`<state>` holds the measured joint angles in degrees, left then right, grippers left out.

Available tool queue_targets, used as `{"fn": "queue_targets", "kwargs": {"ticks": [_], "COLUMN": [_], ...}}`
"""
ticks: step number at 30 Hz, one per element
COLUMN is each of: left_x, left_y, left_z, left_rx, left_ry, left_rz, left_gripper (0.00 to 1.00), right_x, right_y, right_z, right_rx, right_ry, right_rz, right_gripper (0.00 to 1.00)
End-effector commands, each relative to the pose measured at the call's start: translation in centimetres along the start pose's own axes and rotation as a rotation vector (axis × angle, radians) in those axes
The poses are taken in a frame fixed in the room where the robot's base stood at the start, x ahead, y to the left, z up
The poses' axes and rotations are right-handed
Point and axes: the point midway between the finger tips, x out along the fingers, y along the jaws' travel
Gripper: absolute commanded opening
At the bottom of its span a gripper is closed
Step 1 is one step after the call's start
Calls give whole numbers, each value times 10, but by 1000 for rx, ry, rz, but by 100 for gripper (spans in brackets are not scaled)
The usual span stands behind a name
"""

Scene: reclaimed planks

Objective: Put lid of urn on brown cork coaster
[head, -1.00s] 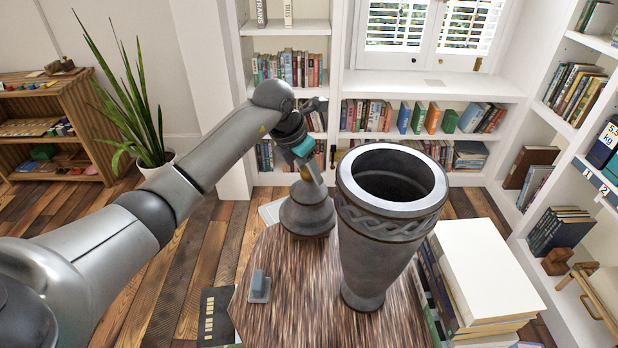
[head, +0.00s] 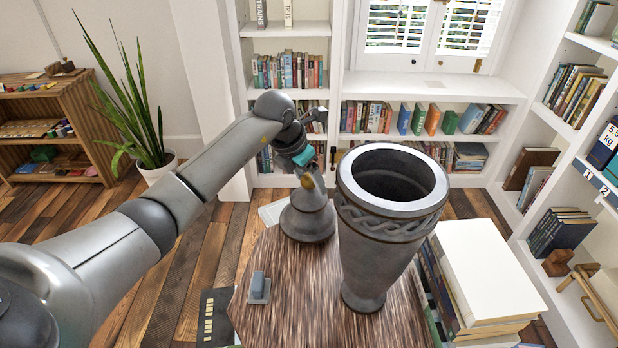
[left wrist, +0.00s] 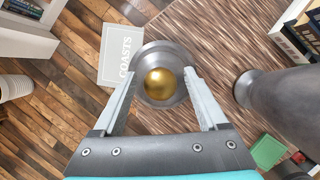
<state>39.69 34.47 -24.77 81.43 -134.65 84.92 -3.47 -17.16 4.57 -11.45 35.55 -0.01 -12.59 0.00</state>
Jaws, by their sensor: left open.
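The urn's lid (head: 307,217) is a dark grey, stepped, round piece with a gold knob, standing on the brown wood-grain table left of the urn. The lid also shows in the left wrist view (left wrist: 150,57), with its gold knob (left wrist: 160,84) facing the camera. The urn (head: 385,240) is tall, grey and open at the top, with a braided band. My left gripper (head: 309,183) is just above the lid, its fingers open, one on each side of the knob in the left wrist view (left wrist: 161,86). I cannot make out the brown cork coaster. My right gripper is not in view.
A stack of books (head: 483,275) stands right of the urn. A small grey object (head: 259,288) sits at the table's left front. A pale book marked COASTS (left wrist: 120,55) lies beside the lid. The table (head: 300,300) is bare in front of the lid.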

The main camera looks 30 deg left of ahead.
Motion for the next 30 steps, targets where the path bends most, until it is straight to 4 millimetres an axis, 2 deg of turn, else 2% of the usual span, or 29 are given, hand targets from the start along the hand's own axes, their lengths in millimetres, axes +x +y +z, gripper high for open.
{"fn": "queue_targets", "kwargs": {"ticks": [5,18,24,30], "left_x": [-13,-102,-120,-123], "left_y": [0,1,0,0], "left_z": [2,2,1,1], "left_rx": [1,1,0,0], "left_ry": [-3,-2,0,0], "left_rz": [1,4,1,-1], "left_gripper": [75,75,75,75], "right_x": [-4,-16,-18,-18], "right_y": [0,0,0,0], "right_z": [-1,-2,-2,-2], "right_rx": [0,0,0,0], "right_ry": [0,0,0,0], "right_rz": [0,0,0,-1], "right_gripper": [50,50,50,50]}}
